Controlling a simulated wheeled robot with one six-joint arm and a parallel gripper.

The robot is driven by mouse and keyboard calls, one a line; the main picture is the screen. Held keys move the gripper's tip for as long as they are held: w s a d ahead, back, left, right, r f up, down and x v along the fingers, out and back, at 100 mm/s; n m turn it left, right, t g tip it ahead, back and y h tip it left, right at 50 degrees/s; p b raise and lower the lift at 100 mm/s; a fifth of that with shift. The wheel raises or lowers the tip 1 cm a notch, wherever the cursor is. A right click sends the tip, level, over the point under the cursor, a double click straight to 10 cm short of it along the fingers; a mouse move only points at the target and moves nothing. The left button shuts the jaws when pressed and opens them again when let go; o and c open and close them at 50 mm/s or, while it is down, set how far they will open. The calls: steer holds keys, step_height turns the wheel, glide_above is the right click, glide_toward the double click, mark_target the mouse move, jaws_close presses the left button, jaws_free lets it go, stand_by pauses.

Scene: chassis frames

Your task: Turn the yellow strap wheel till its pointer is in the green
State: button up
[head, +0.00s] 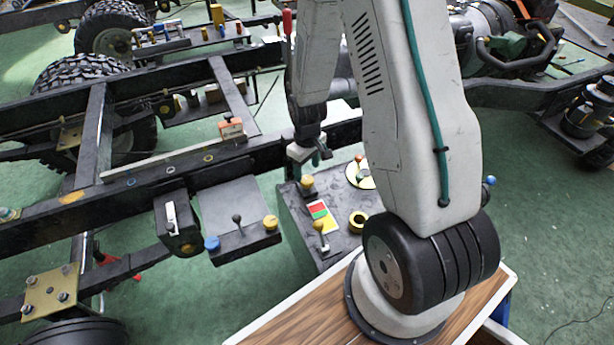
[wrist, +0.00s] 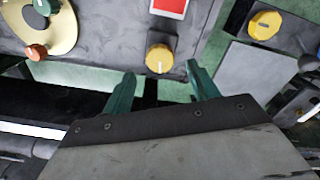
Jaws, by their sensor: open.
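A yellow wheel (head: 307,182) sits on a dark block at the near side of the chassis, next to a card (head: 321,214) with red, green and yellow patches. In the wrist view the yellow wheel (wrist: 159,58) lies just beyond and between my fingertips, with a thin mark on its face. The card's red part (wrist: 168,8) shows at the top edge; its green is out of that view. My gripper (wrist: 160,72) is open and empty, its two green fingers apart. In the head view my gripper (head: 314,154) hangs just above and behind the wheel, partly hidden.
Another yellow knob (head: 270,222) and a blue one (head: 212,243) sit on a panel to the left. A cream plate (wrist: 62,40) carries orange and green knobs. Dark chassis rails run behind.

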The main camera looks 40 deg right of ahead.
mark_target(307, 180)
steer(key=shift+f, duration=2.2)
steer(key=shift+c, duration=0.3)
steer(key=c, duration=0.9)
steer(key=shift+c, duration=0.2)
steer(key=shift+m, duration=3.4)
